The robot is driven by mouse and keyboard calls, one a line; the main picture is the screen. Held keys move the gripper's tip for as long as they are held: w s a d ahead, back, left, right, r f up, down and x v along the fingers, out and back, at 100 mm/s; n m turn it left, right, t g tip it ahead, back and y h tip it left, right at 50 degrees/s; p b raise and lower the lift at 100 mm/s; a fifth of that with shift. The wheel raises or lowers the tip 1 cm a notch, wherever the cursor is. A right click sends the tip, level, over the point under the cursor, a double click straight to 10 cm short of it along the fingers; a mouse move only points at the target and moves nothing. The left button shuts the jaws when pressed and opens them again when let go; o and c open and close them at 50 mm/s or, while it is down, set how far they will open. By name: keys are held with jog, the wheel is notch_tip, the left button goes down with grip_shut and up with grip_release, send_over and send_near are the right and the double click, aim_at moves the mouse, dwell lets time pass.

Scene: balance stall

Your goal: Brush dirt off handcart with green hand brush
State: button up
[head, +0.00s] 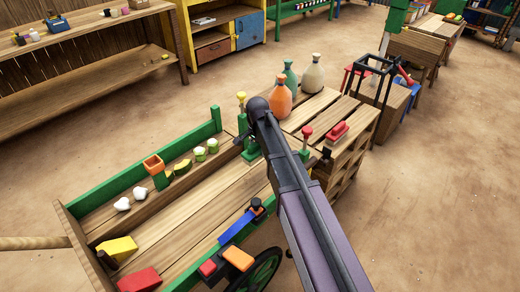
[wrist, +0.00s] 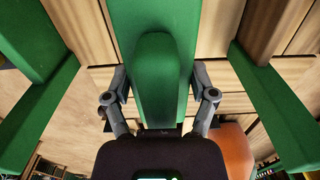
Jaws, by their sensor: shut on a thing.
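The wooden handcart (head: 165,222) with green rails fills the lower left of the head view. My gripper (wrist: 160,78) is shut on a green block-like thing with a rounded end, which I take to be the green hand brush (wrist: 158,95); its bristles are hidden. In the head view my arm comes in from the lower right. Its end is at the cart's far right end, by a green post with a yellow knob (head: 241,97), and the arm hides most of the gripper and brush. I cannot make out dirt on the cart boards.
Bare floor lies behind the cart.

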jog(key=shift+f, duration=0.15)
jog(key=shift+f+b, duration=2.9)
jog(key=shift+b, duration=0.05)
jog(key=shift+f+b, duration=1)
jog(key=shift+b, duration=0.05)
jog(key=shift+s+a+r, duration=0.15)
jog(key=shift+s+a, duration=1.1)
jog(key=shift+s, duration=0.05)
jog(key=shift+s+a, duration=0.15)
jog(key=shift+s+a, duration=1.15)
